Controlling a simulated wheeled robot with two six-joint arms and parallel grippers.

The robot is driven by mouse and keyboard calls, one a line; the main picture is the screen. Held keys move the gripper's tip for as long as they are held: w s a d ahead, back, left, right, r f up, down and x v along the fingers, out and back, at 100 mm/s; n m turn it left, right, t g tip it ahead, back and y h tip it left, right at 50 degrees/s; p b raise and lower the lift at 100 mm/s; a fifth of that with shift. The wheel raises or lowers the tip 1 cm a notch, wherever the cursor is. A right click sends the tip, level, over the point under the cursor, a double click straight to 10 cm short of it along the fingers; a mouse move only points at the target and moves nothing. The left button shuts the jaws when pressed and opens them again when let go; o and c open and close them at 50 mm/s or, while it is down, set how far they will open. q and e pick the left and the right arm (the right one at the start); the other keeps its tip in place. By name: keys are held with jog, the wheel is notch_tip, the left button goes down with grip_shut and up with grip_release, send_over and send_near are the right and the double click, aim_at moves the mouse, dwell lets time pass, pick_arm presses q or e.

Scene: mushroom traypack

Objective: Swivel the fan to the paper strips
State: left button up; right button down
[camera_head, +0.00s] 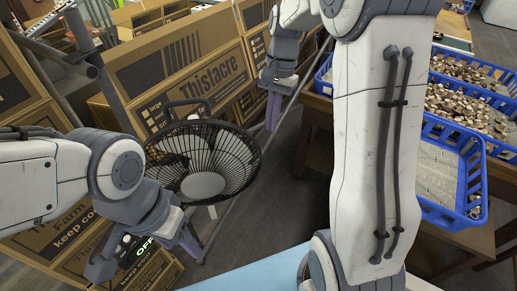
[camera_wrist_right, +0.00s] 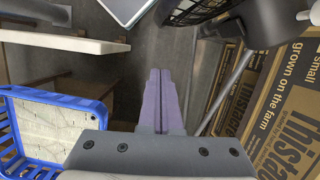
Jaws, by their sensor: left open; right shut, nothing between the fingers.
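The fan (camera_head: 203,160) has a round black wire cage, a pale hub and a handle-like loop at its top. It stands at centre-left in the head view, its cage tilted upward. In the right wrist view part of its cage (camera_wrist_right: 190,12) shows at the top, beside a dark housing (camera_wrist_right: 272,22). I cannot make out paper strips.
Cardboard boxes (camera_head: 185,62) stack behind and left of the fan, along a metal rail. Blue crates (camera_head: 475,215), some with mushrooms, stand on a wooden table at right. Grey floor (camera_head: 285,160) lies open between fan and table.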

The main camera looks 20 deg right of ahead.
jog(key=s+a+f+p, duration=0.2)
jog(key=s+a+f, duration=0.2)
jog(key=f, duration=0.3)
jog(key=shift+f, duration=0.1)
dwell(0.4)
